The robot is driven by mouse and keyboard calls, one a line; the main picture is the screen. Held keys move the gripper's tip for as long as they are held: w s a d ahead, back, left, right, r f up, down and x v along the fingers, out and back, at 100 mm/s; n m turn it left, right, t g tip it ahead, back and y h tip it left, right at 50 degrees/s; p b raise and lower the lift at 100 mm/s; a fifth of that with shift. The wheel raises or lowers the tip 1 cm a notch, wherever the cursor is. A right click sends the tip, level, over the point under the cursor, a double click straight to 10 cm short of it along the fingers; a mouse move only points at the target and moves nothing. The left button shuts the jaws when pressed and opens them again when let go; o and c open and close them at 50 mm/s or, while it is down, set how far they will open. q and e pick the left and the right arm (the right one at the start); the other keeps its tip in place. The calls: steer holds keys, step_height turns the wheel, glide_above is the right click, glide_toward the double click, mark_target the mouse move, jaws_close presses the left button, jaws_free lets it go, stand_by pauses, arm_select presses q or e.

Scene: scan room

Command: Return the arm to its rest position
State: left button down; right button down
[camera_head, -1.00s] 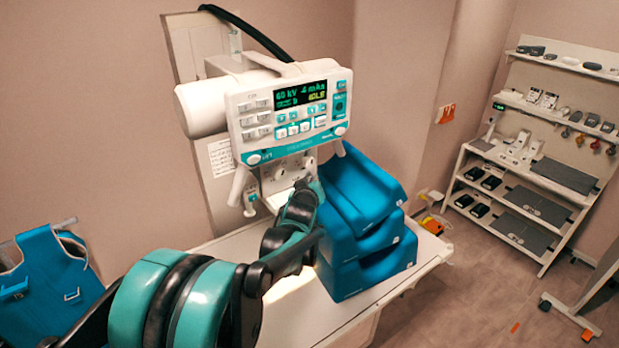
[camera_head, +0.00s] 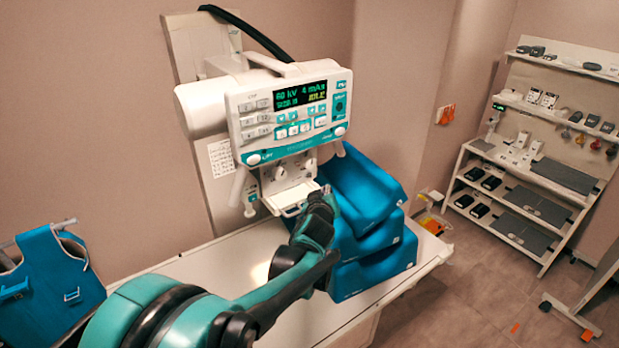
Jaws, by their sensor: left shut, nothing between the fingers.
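My left arm comes in from the lower left, teal and black, and reaches over the white table (camera_head: 222,268). My left gripper (camera_head: 326,190) is at the arm's far end, small in view, shut and empty. It is just below the knobs of the white and teal X-ray control unit (camera_head: 292,117), in front of the blue foam cushions (camera_head: 372,255). I cannot tell whether it touches the cushions. The unit's display reads 60 kV, 4 mAs, IDLE. My right gripper is not in view.
A blue apron (camera_head: 52,280) hangs at the left. White shelves (camera_head: 515,195) with small devices and grey plates stand at the right. A small cart with a yellow and orange item (camera_head: 430,222) is behind the table's right end. The floor (camera_head: 460,300) at the right is mostly clear.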

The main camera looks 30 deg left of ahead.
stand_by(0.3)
arm_select(q)
steer(key=s+d+f+m+g+h+b, duration=0.2)
steer(key=s+d+f+b, duration=0.4)
steer(key=s+f+b, duration=0.3)
steer(key=s+d+f+m+g+h+b, duration=0.2)
steer(key=s+d+f+m+b, duration=0.3)
steer(key=f, duration=1.2)
steer(key=s+d+f+m+g+h+b, duration=0.2)
steer(key=s+d+f+b, duration=0.5)
steer(key=s+f+b, duration=0.5)
steer(key=f+m+b, duration=0.1)
steer(key=b, duration=0.3)
steer(key=shift+s+d+f, duration=0.15)
steer(key=shift+s+d, duration=0.2)
